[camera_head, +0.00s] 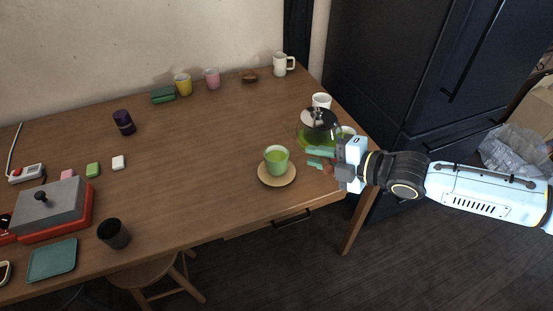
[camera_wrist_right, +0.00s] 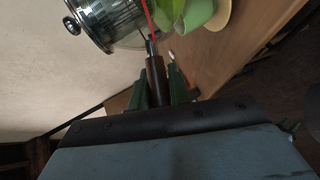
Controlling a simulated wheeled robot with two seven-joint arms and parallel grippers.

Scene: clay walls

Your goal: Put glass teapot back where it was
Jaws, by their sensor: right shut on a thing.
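The glass teapot (camera_head: 316,128), with a metal lid and green liquid inside, is at the right end of the wooden table. My right gripper (camera_head: 322,158) is on its near side. In the right wrist view the green fingers (camera_wrist_right: 158,88) are shut on the teapot's dark brown handle (camera_wrist_right: 155,68), and the glass body with its metal lid (camera_wrist_right: 105,18) is beyond it. I cannot tell whether the teapot's base touches the table. My left gripper is not in view.
A green cup (camera_head: 277,160) of green tea stands on a round wooden saucer (camera_head: 277,181) left of the gripper. A white cup (camera_head: 321,100) is behind the teapot, and a white mug (camera_head: 281,63) is farther back. The table's middle is clear. A dark cabinet (camera_head: 420,70) stands at right.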

